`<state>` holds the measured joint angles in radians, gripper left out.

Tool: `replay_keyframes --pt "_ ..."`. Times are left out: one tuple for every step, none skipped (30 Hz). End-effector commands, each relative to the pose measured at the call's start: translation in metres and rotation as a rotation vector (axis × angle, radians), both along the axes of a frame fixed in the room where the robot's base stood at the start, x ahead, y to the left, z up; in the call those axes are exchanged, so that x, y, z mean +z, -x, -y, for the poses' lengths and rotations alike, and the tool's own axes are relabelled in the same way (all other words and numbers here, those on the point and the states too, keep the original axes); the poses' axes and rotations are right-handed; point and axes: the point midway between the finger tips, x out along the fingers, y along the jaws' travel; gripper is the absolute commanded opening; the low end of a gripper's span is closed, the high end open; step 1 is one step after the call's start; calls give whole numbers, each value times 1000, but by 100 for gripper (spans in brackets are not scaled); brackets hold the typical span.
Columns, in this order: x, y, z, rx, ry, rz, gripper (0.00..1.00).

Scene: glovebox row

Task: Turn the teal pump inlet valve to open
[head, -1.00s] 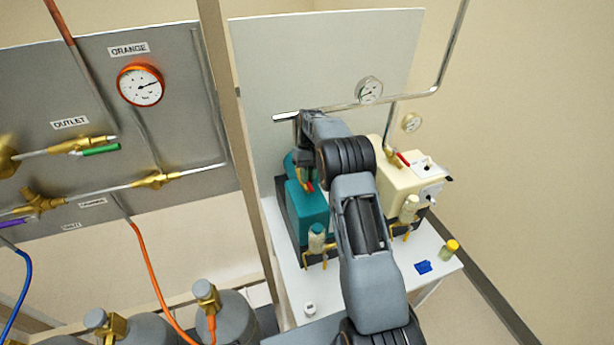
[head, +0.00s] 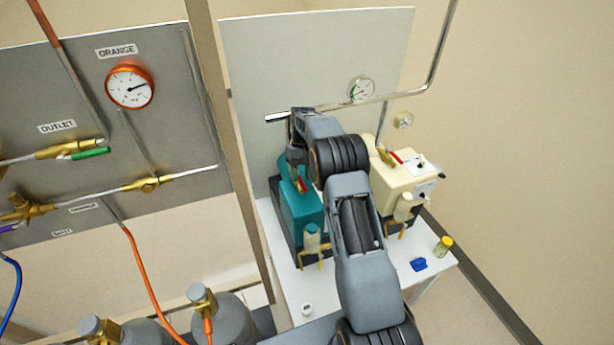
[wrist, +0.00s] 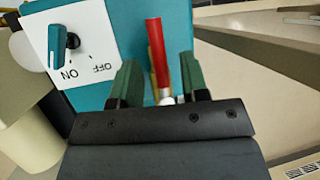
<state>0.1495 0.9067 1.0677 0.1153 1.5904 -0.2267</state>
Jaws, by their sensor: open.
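The teal pump (head: 300,212) stands on the white table at the left, partly hidden by my arm. Its inlet valve has a red lever (head: 302,186), which also shows in the wrist view (wrist: 158,52) standing upright. The pump's ON/OFF panel (wrist: 82,48) shows at the left of the wrist view.
A cream pump (head: 405,180) with its own red lever stands right of my arm. A blue item (head: 419,264) and a yellow-capped jar (head: 443,246) lie at the table's right front. A tan post (head: 235,150) and a gauge panel (head: 60,170) are at left.

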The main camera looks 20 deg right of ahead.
Motion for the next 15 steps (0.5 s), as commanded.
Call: replay_keyframes --pt "4 -1 0 0 0 5 41" --pt "9 -1 0 0 0 5 41" --pt "15 -1 0 0 1 7 41" --pt "21 -1 0 0 1 7 41" --pt "27 2 0 0 1 7 41" --pt "34 9 -1 0 2 6 41" --pt "39 13 -1 -1 1 5 41" --pt "44 18 -2 -1 1 6 41" --pt "52 25 -2 0 2 6 41" --pt "58 30 -3 -1 1 6 41" --pt "63 35 -3 -1 2 7 41" --pt "72 41 -4 -1 2 8 41" --pt "78 46 -4 -1 2 7 41" --pt "84 52 -5 -1 2 7 41" --pt "86 60 -6 -1 1 5 41"
